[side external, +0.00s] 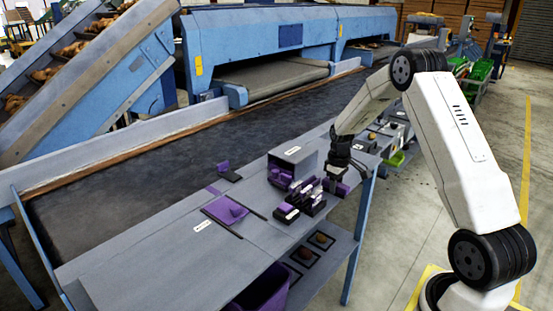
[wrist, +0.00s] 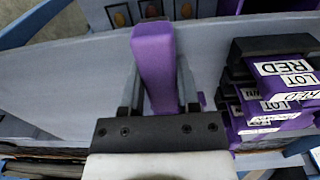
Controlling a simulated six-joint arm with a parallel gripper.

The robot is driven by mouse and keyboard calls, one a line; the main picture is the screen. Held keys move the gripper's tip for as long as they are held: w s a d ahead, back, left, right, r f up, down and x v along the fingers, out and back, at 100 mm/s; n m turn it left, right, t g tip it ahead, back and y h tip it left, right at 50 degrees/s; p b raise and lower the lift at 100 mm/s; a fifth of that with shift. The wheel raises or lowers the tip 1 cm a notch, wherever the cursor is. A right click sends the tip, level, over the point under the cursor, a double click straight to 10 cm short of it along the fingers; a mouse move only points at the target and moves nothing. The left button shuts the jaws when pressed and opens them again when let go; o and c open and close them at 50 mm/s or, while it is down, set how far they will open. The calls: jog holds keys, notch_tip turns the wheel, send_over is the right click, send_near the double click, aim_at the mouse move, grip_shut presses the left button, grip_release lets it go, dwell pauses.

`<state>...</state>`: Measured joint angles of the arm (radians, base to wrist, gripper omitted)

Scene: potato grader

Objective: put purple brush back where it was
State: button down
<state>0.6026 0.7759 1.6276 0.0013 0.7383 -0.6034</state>
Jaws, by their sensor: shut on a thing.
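The purple brush (wrist: 153,60) is between the two fingers of my gripper (wrist: 156,88) in the wrist view. Its long purple body points away from the palm, and any bristles are hidden. In the side external view my gripper (side external: 338,182) is low over the front right edge of the grey bench, just right of the stamp rack. A bit of purple (side external: 343,189) shows beneath it. I cannot tell whether the brush touches the bench.
Purple stamps labelled LOT (wrist: 285,85) sit in a dark rack (side external: 312,208) close to my gripper. A grey box (side external: 292,160) stands behind them. A purple mat (side external: 219,210) lies to the left. A purple bin (side external: 262,290) is below. The front left bench is clear.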

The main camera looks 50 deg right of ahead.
jog(key=shift+c, duration=1.6)
grip_release()
notch_tip(320, 180, up, 12)
jog(key=shift+r, duration=0.15)
jog(key=s+a+f+t, duration=0.1)
jog(key=s+a+f, duration=0.1)
jog(key=a, duration=1.4)
jog(key=s+a+f+t, duration=0.1)
jog(key=s+a+f, duration=0.1)
jog(key=s+a, duration=0.8)
jog(key=shift+s+a+f+t, duration=0.2)
jog(key=shift+s+a+t, duration=0.1)
jog(key=shift+a, duration=0.7)
